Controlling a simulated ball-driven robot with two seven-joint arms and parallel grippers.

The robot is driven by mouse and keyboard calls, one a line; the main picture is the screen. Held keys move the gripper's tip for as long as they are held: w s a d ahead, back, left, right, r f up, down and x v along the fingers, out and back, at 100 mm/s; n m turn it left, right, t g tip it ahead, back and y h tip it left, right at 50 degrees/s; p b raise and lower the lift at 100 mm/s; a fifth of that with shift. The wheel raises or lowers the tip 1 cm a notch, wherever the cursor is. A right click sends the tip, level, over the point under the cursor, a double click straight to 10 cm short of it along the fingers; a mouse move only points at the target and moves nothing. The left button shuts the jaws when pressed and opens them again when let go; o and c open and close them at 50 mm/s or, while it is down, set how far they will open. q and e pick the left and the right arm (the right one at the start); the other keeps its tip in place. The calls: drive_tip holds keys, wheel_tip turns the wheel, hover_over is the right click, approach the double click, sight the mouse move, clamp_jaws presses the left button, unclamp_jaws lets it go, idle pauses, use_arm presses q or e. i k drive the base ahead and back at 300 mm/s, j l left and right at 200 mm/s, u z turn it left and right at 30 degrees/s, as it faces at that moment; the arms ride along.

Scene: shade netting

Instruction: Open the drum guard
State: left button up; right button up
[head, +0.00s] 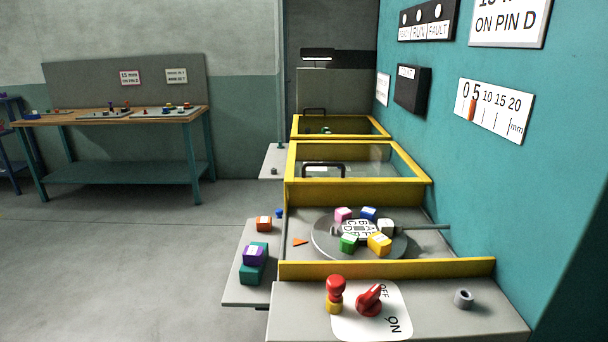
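A yellow-framed guard (357,146) with a clear panel stands in the middle of the grey machine, along the teal wall. A black bar handle (323,166) shows at its left side. A second yellow-framed cover (352,136) with a dark handle lies farther back. Nearer to me, a round grey disc (324,244) lies uncovered, with several coloured blocks around a lettered centre. I cannot tell which frame is the drum guard, or whether either is latched. Neither of my grippers shows in the head view.
A yellow rail (387,268) crosses in front of the disc. A red rotary switch (371,301) and a red-topped knob (335,291) stand on the near ledge. A side shelf (237,289) holds blocks at left. Open floor (130,270) lies left; a workbench (122,116) stands beyond.

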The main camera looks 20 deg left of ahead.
sight(422, 179)
drive_tip(key=z, duration=0.4)
drive_tip(key=k+z, duration=0.1)
drive_tip(key=z, duration=0.7)
drive_tip(key=k+l+z, duration=0.1)
drive_tip(key=z, duration=0.35)
drive_tip(key=j+z, duration=0.1)
drive_tip(key=j, duration=0.35)
drive_tip(key=k+j+z, duration=0.1)
drive_tip(key=j, duration=0.35)
drive_tip(key=k+j, duration=0.15)
drive_tip(key=j, duration=0.3)
drive_tip(key=k+j+z, duration=0.15)
drive_tip(key=j, duration=0.3)
drive_tip(key=k+j+z, duration=0.1)
drive_tip(key=j, duration=0.3)
drive_tip(key=k+j+z, duration=0.1)
drive_tip(key=j, duration=0.35)
